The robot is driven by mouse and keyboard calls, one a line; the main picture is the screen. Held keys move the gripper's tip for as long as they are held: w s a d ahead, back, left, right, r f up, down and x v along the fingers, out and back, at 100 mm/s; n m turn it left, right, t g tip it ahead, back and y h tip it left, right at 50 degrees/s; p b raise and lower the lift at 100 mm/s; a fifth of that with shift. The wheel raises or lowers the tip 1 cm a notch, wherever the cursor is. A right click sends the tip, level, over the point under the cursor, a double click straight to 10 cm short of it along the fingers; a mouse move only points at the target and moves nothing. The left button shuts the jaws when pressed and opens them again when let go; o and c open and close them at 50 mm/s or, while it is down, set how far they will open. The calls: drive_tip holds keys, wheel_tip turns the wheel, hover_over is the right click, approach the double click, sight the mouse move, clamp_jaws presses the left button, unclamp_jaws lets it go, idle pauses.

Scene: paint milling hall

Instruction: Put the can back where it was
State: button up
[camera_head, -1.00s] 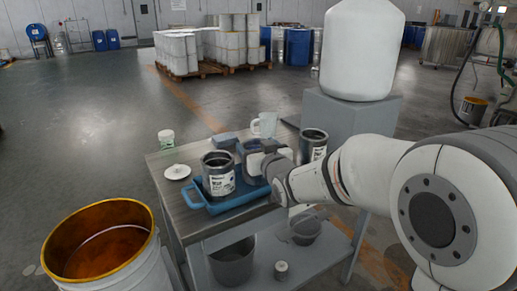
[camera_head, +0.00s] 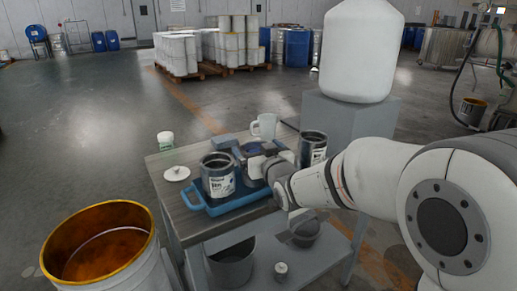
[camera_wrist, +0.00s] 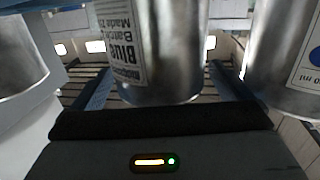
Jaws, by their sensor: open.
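In the wrist view a metal can (camera_wrist: 165,50) with a white label reading "Blue" stands between the two spread fingers of my gripper (camera_wrist: 158,95). In the head view my gripper (camera_head: 250,158) is over the back right part of the blue tray (camera_head: 232,205) and mostly hides that can. An open metal can (camera_head: 217,180) with a white label stands in the tray on the left. Another open can (camera_head: 312,146) stands at the right end of the table. I cannot tell whether the can between the fingers touches them.
The table (camera_head: 186,217) also bears a white mug (camera_head: 264,127), a small white jar (camera_head: 166,140) and a white lid (camera_head: 176,173). A grey bucket (camera_head: 232,265) is on the lower shelf. An open drum (camera_head: 105,245) stands front left. A large white container (camera_head: 358,50) stands behind.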

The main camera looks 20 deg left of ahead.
drive_tip(key=f+v, duration=0.1)
drive_tip(key=v, duration=1)
drive_tip(key=s+d+f+m+g+h, duration=0.15)
drive_tip(key=d+f+h, duration=0.25)
drive_tip(key=d, duration=0.5)
drive_tip(key=s+d+f+m+g+h, duration=0.1)
drive_tip(key=d+f+m+g+h, duration=0.25)
drive_tip(key=d, duration=0.45)
drive_tip(key=s+d+f+m+g+h, duration=0.1)
drive_tip(key=s+d+f+g, duration=0.1)
drive_tip(key=s+d, duration=0.4)
drive_tip(key=s+d+f+m+g+h, duration=0.1)
drive_tip(key=s+d+g, duration=0.4)
drive_tip(key=s, duration=0.5)
drive_tip(key=shift+s+d+f+m+h, duration=0.25)
drive_tip(key=shift+d+f+m+h, duration=0.2)
drive_tip(key=shift+f+h, duration=0.45)
drive_tip(key=shift+f, duration=0.1)
